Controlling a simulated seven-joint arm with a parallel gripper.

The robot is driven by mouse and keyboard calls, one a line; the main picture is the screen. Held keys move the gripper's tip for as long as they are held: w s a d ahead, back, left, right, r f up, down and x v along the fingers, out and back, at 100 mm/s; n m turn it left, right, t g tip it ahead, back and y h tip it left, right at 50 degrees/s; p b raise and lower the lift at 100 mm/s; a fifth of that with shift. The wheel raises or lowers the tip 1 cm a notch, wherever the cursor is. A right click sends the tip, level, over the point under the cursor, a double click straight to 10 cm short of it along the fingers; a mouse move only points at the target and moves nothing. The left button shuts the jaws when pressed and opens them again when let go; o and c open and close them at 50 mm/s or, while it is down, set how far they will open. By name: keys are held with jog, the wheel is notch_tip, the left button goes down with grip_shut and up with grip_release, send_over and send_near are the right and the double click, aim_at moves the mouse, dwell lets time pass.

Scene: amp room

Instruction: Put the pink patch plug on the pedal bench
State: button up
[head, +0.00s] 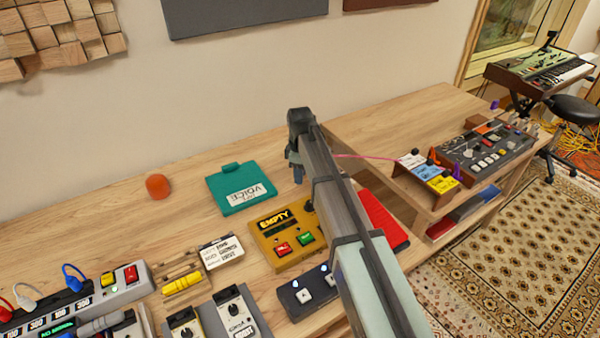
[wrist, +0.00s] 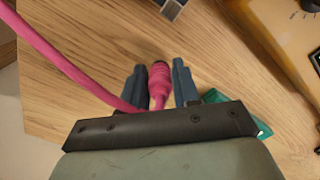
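The pink patch plug (wrist: 159,84), with a ribbed body and dark end, sits between the two fingers of my gripper (wrist: 158,72) in the wrist view. In the head view my gripper (head: 297,174) hangs over the wooden bench (head: 120,222), right of the teal VOICE box (head: 241,189). The plug is hard to make out there. Its pink cable (head: 362,156) runs right towards the colourful units on the raised wooden surface. It also crosses the upper left of the wrist view (wrist: 62,64).
A yellow EMPTY box (head: 285,237), a dark two-button pedal (head: 304,292) and a red pad (head: 382,218) lie near my arm. An orange knob-like object (head: 158,186) stands at the back. Bare wood surrounds it. A raised wooden surface (head: 385,118) stands at right.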

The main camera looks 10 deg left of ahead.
jog(key=o, duration=0.3)
notch_tip(320, 180, up, 12)
jog(key=shift+r, duration=0.2)
dwell(0.6)
